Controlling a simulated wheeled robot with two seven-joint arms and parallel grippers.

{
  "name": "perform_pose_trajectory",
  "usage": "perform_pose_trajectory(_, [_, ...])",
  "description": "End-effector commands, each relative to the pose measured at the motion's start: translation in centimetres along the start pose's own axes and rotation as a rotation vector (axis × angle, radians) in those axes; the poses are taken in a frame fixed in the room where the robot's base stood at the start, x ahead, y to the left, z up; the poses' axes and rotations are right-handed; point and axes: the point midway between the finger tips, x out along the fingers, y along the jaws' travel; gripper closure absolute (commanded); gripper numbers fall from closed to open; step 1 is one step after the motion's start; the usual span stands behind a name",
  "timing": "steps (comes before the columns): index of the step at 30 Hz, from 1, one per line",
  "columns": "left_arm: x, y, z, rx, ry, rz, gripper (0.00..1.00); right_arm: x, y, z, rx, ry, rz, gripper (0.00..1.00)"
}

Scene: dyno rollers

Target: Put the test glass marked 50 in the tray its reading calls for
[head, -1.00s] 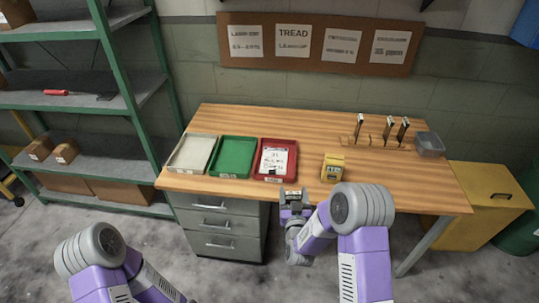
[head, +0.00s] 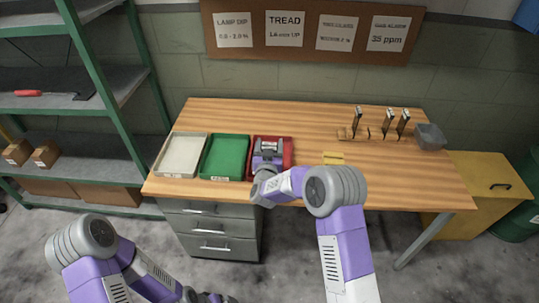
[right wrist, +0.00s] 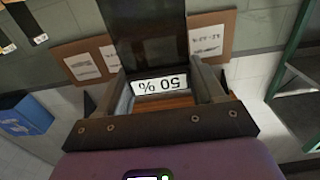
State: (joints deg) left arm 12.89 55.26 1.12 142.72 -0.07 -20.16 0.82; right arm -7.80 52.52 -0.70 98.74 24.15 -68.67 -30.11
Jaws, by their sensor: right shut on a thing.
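My right gripper (head: 268,150) is over the red tray (head: 289,158) at the right of the tray row. In the right wrist view the gripper (right wrist: 164,92) is shut on the test glass (right wrist: 148,30), a dark plate with a white label reading 50 %, upside down there. The gripper hides most of the red tray's inside; I cannot tell whether the glass touches the tray. The green tray (head: 225,157) is in the middle and the white tray (head: 181,155) at the left; both look empty. Only an unclear bit of my left gripper (head: 213,298) shows at the bottom edge.
Notices hang on the board (head: 310,56). The table's middle is clear.

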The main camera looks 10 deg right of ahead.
Motion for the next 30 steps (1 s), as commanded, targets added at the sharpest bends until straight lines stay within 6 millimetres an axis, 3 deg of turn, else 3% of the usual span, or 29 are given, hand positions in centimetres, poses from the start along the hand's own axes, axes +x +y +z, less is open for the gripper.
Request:
perform_pose_trajectory(8, [0.9,-0.3,-0.1,0.000,0.000,0.000,0.00,0.0,0.0,3.6,0.000,0.000,0.000,0.70])
perform_pose_trajectory(19, [1.2,-0.5,-0.1,0.000,0.000,0.000,0.00,0.0,0.0,3.9,0.000,0.001,0.000,0.70])
perform_pose_trajectory(20, [1.2,-0.4,-0.1,0.000,0.000,0.000,0.00,0.0,0.0,3.9,0.000,0.000,0.000,0.29])
perform_pose_trajectory(21, [1.1,-0.4,-0.1,0.000,0.000,0.000,0.00,0.0,0.0,3.8,0.000,0.000,0.000,0.23])
perform_pose_trajectory(24, [1.1,-0.4,-0.1,0.000,0.000,0.000,0.00,0.0,0.0,3.8,0.000,0.000,0.000,0.08])
perform_pose_trajectory(30, [1.1,-0.4,-0.1,0.000,0.001,0.000,0.00,0.0,0.0,3.8,0.000,0.000,0.000,0.07])
